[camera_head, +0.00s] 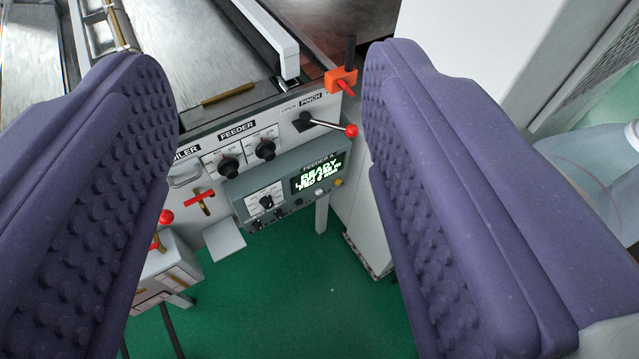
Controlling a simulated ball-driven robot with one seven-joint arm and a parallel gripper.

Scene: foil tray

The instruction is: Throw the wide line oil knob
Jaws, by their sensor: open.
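My gripper (270,75) is open, with its two purple studded fingers at the left and right of the view and nothing between them. Beyond them stands a white machine panel with two black knobs on dial plates, a left one (229,167) and a right one (264,150), under a "FEEDER" label. A small black knob on a white plate (266,201) sits on the grey control box below. A red-handled valve (200,201) is under a partly hidden label ending "ILER". No label naming a wide line oil knob is readable.
A red-tipped lever (330,125) marked "PINCH" sticks out right. An orange clamp (342,80) sits at the panel's upper right corner. The control box display (318,175) reads "READY". A clear rounded container (590,165) stands at far right. Green floor (290,300) is open below.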

